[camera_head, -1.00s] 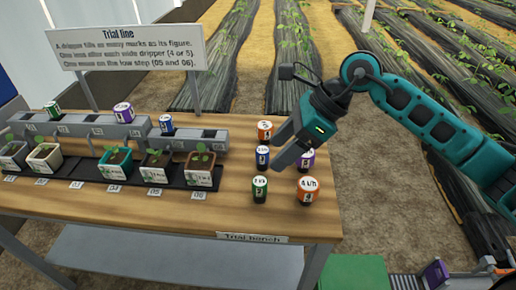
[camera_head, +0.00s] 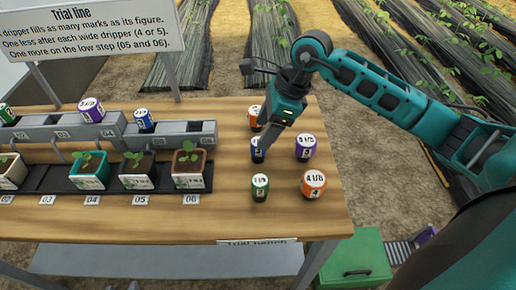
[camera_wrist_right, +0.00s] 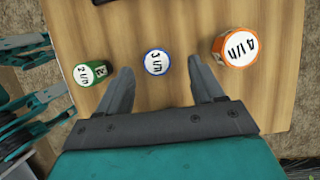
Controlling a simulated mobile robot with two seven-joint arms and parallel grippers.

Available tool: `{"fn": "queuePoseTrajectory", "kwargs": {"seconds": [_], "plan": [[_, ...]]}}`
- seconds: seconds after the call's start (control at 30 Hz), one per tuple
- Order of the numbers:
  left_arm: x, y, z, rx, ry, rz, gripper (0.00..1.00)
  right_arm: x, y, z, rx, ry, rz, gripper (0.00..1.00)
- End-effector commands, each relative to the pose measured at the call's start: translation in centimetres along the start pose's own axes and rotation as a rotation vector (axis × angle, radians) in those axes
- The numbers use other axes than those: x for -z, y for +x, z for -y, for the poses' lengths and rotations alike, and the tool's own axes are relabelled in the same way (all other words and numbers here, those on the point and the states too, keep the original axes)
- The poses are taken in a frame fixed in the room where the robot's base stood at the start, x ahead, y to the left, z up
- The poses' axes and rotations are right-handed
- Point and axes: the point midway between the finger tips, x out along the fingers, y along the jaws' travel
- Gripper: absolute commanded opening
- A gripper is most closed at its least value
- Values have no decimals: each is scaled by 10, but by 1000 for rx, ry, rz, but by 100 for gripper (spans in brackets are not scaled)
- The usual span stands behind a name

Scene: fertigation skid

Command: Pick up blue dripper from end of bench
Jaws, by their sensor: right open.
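The blue dripper (camera_head: 257,154) with a white top stands upright near the right end of the wooden bench (camera_head: 225,222). In the wrist view the blue dripper (camera_wrist_right: 157,62) reads 3 l/h and sits between the tips of my open fingers, with gaps on both sides. My right gripper (camera_head: 266,140) points down over it from behind and hides part of it in the head view. The gripper (camera_wrist_right: 160,68) holds nothing. Another blue dripper (camera_head: 143,120) sits on the grey rack (camera_head: 180,133). My left gripper is out of view.
A green dripper (camera_head: 260,188), a purple one (camera_head: 306,147), a front orange one (camera_head: 313,184) and a back orange one (camera_head: 254,115) stand close around. Potted seedlings (camera_head: 188,165) line the black tray to the left. Bare wood lies in front.

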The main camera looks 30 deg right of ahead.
Motion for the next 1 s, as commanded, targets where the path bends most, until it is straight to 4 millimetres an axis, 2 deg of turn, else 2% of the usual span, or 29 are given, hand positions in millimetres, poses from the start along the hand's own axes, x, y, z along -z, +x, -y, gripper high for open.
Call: {"fn": "queuePoseTrajectory", "kwargs": {"seconds": [0.4,0.67,1.0], "plan": [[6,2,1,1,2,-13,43,4,51,-5,-3,2,0,67],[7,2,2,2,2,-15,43,4,53,-5,-1,1,0,67],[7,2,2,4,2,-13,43,4,53,-5,-1,1,0,35]]}}
